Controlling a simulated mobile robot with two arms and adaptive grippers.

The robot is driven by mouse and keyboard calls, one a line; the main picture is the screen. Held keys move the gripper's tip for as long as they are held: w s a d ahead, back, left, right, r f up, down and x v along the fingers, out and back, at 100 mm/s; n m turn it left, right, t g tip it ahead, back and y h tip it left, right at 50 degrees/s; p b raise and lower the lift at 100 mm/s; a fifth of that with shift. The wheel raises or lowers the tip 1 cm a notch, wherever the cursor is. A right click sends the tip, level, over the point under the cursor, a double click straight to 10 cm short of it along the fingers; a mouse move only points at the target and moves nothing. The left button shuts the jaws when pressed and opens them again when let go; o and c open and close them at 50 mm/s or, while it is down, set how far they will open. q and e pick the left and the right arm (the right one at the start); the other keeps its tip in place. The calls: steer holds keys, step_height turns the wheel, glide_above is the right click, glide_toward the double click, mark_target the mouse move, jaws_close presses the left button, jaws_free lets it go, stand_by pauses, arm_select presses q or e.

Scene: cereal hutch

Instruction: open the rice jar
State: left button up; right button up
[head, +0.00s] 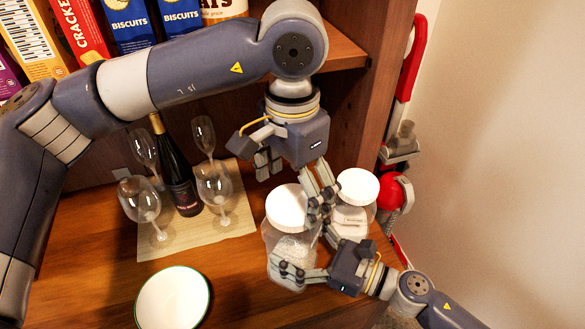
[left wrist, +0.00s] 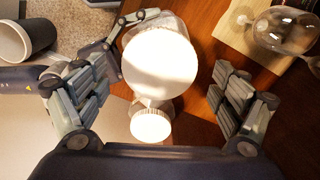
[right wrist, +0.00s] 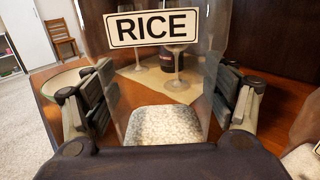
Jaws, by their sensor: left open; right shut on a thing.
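The rice jar (head: 290,245) is clear with a white round lid (head: 286,207) on top, and stands upright on the wooden counter. In the right wrist view its RICE label (right wrist: 153,27) is close up, with pale grains (right wrist: 165,125) low inside. My right gripper (head: 300,252) is shut on the jar's body from the side; its fingers also show in the right wrist view (right wrist: 163,95). My left gripper (head: 294,182) is open just above the lid. In the left wrist view the lid (left wrist: 160,60) lies ahead of its spread fingers (left wrist: 156,97), apart from them.
A second white-lidded jar (head: 357,187) stands close behind and right. A wine bottle (head: 178,175) and several glasses (head: 215,190) stand on a mat (head: 190,240) to the left. A green-rimmed plate (head: 173,298) is at the front. Boxes (head: 128,25) fill the shelf above.

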mark_target(293, 207)
arm_select(q)
steer(key=shift+f, duration=1.3)
